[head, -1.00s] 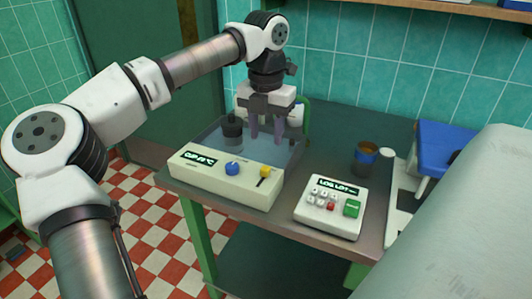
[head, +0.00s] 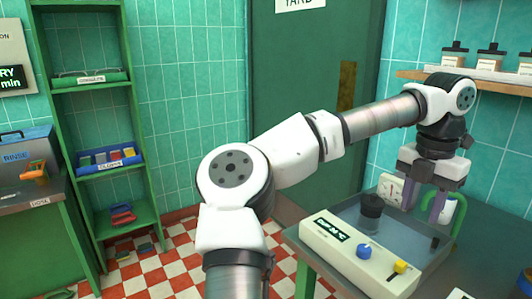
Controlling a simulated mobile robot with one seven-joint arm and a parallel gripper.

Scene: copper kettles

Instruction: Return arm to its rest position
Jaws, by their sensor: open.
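My gripper (head: 424,204) is in the right part of the head view, at the end of my outstretched arm. Its two purple-grey fingers point down and stand apart, with nothing visible between them. They are over the back part of a water bath (head: 345,258), a cream box with a display, a blue knob and a yellow lever. A dark round-topped object (head: 371,206) stands in the bath's tank, left of the fingers. Whether the fingertips are inside the tank or just behind it, I cannot tell.
A green shelf unit (head: 75,187) with a blue bin (head: 110,162) stands at the left. A blue rinse box (head: 28,150) is on a bench at the far left. A wall shelf (head: 480,83) with bottles is above right. A green door (head: 300,100) is behind my arm.

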